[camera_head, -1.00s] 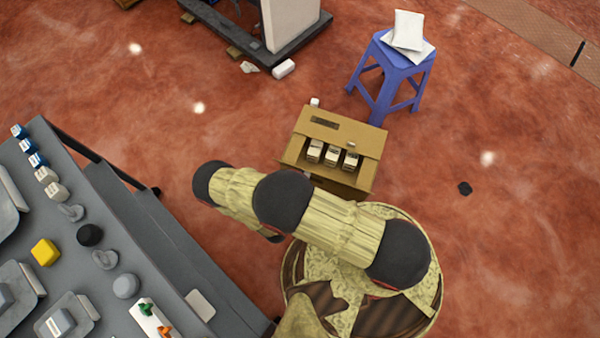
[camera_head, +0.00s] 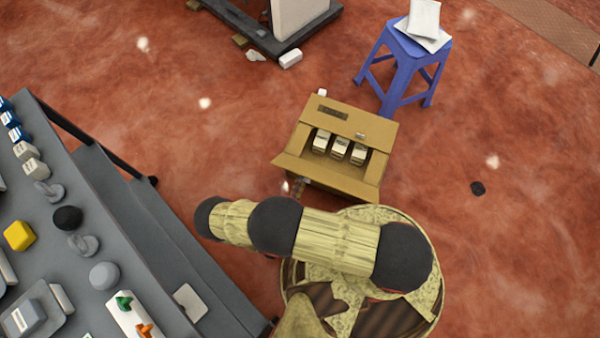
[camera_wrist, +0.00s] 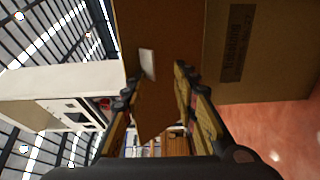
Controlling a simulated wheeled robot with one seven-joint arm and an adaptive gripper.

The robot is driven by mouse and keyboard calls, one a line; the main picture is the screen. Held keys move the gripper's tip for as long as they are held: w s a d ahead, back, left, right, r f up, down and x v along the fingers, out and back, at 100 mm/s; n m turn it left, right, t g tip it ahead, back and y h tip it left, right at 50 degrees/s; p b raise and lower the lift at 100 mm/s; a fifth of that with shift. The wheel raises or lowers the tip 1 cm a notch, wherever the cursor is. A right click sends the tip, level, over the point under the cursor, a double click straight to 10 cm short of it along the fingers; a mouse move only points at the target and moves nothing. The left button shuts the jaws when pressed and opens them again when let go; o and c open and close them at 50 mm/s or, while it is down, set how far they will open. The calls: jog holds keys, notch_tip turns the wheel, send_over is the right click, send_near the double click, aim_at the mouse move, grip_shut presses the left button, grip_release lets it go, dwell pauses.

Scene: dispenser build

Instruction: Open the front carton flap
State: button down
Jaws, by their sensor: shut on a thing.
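The brown cardboard carton (camera_head: 345,185) stands open on the floor. Its far flap (camera_head: 340,112) bears a dark label, and a flap (camera_head: 290,166) sticks out at its lower left. My gripper (camera_head: 299,187) is by that lower-left corner, mostly hidden by my arm. In the wrist view my gripper (camera_wrist: 153,88) has its two fingers on either side of a brown cardboard flap (camera_wrist: 152,112) and is shut on it. The labelled cardboard (camera_wrist: 270,50) shows to the right. Which edge is gripped is hard to tell.
Several white boxes (camera_head: 340,148) stand in a row inside the carton. A blue stool (camera_head: 405,65) with white packets is behind it. A grey workbench (camera_head: 130,215) with parts fills the left. A dark-based stand (camera_head: 270,40) is at the back. The red floor right of the carton is mostly clear.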

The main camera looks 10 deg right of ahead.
notch_tip(320, 180, down, 5)
jog(key=s+d+t+h, duration=0.1)
jog(key=s+t+h, duration=0.1)
jog(key=shift+d+f, duration=0.2)
jog(key=shift+d, duration=0.1)
jog(key=shift+s+f+t, duration=0.2)
jog(key=shift+f+t, duration=0.15)
jog(key=shift+t, duration=0.15)
dwell(0.8)
jog(key=c, duration=1.9)
grip_release()
jog(key=shift+w+d, duration=0.1)
jog(key=shift+o, duration=0.4)
jog(key=shift+h, duration=0.3)
jog(key=shift+a, duration=0.35)
jog(key=shift+c, duration=0.5)
jog(key=shift+w+r, duration=0.1)
